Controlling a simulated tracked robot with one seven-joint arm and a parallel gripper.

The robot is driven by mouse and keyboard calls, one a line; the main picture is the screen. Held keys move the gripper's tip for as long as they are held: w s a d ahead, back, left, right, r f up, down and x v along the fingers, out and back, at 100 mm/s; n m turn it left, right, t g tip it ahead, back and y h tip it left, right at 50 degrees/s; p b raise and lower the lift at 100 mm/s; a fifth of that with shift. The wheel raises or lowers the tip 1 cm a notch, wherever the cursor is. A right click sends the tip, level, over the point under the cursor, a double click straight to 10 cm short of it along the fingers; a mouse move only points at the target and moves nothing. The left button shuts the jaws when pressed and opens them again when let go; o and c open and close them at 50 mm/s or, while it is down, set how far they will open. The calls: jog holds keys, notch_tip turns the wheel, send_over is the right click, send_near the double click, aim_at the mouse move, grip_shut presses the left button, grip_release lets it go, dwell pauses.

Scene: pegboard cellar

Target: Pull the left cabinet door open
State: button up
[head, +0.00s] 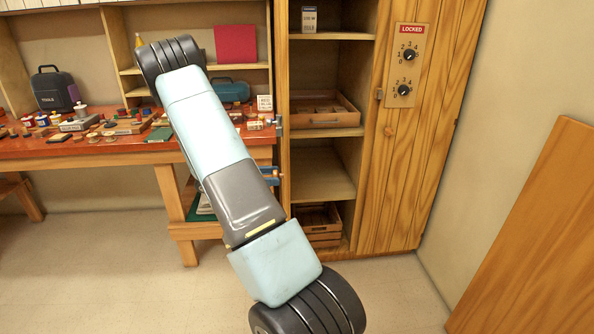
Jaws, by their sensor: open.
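The tall wooden cabinet (362,190) stands at centre right. Its left half shows open shelves, with no door panel across them. A narrow wooden upright (281,60) runs along the left side of this opening; I cannot tell whether it is the left door seen edge-on or the cabinet's side. The right door (436,130) is shut and carries a "LOCKED" plate with two dials. My arm crosses the view from bottom right to upper left, hiding part of the bench and the area beside the cabinet. My gripper is not visible.
A red-topped workbench (150,151) with tools and small parts stands left of the cabinet. Wooden trays (335,118) sit on the cabinet shelves. A large wooden panel (535,235) stands at the right. Pale floor (395,290) is clear before the cabinet.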

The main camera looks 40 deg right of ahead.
jog(key=shift+s, duration=0.1)
jog(key=v, duration=1.4)
jog(key=shift+d, duration=0.1)
jog(key=x, duration=1.4)
jog(key=shift+w, duration=0.2)
jog(key=shift+w+d+r, duration=0.1)
